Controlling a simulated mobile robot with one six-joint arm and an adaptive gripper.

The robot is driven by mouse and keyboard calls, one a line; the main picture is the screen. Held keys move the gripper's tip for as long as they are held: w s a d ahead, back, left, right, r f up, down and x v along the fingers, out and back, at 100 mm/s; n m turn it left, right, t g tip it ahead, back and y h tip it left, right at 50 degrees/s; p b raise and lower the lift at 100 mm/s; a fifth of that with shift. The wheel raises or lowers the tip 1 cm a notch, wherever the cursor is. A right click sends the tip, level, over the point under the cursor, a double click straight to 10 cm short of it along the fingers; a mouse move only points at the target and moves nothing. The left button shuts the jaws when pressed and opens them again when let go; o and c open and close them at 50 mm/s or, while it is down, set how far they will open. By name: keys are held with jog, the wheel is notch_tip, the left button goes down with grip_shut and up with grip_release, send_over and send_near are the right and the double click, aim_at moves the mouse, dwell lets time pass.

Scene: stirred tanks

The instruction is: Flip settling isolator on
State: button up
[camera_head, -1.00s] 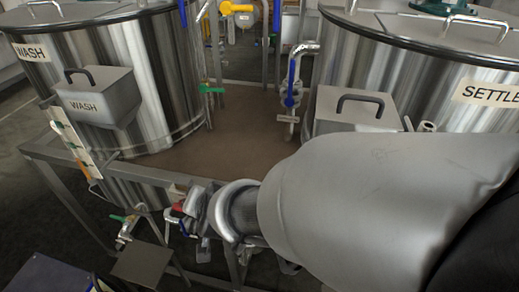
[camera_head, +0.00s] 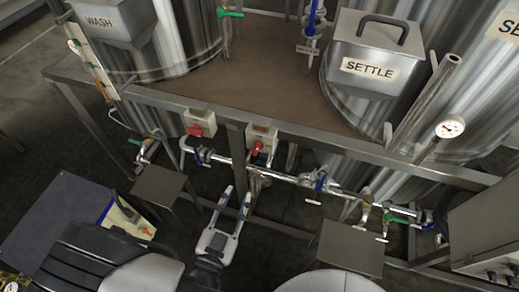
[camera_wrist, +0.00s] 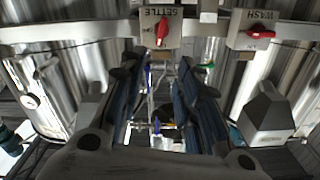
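The settling isolator (camera_head: 262,136) is a small pale box with a red handle on the front rail of the tank frame, in the middle of the head view. In the wrist view it appears upside down as the box marked SETTLE (camera_wrist: 161,27), its red handle roughly upright in the picture. The similar wash isolator (camera_head: 200,122) is to its left; it shows at the right in the wrist view (camera_wrist: 250,36). My gripper (camera_head: 238,192) is open and empty, below and in front of the settling isolator, apart from it. Its fingers also show in the wrist view (camera_wrist: 162,85).
A wash hopper (camera_head: 110,22) and a settle hopper (camera_head: 374,62) stand above. Grey plates (camera_head: 350,248) and a dark blue-topped table (camera_head: 50,230) are low in front. A gauge (camera_head: 450,127) is at right.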

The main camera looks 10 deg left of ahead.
aim_at(256, 150)
jog(key=w, duration=0.5)
jog(key=w+b, duration=0.1)
jog(key=w, duration=0.5)
jog(key=w+d+b, duration=0.1)
jog(key=w, duration=0.4)
jog(key=shift+w+d, duration=0.1)
jog(key=shift+w, duration=0.25)
grip_shut()
